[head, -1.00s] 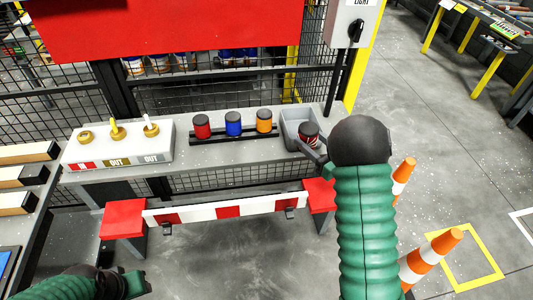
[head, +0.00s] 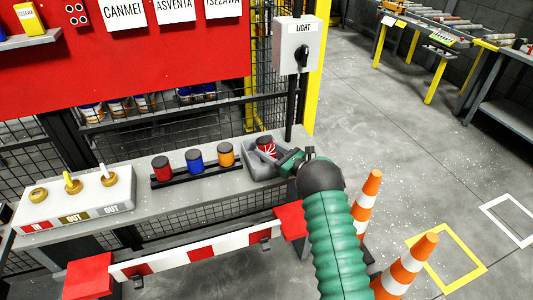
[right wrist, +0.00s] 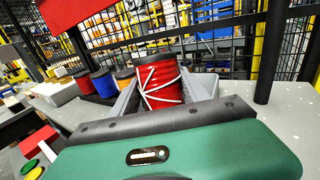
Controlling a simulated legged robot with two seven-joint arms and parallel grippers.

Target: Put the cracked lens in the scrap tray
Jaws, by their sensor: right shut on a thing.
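The cracked lens (head: 265,145) is a red cylinder with a dark top and white crack lines. My right gripper (head: 275,154) is shut on it, at the grey scrap tray (head: 249,155) on the right end of the bench. The lens is upright or nearly so and overlaps the tray's inside; I cannot tell whether it touches the floor of the tray. In the right wrist view the cracked lens (right wrist: 160,84) stands between grey side pieces, its lower end hidden by my gripper's body. My left gripper is not in view.
A black rack on the bench holds a red (head: 163,165), a blue (head: 195,160) and an amber lens (head: 226,155). A white switch box (head: 75,202) stands left. A red-and-white barrier (head: 200,252) runs along the front. Orange-striped cones (head: 366,200) stand right.

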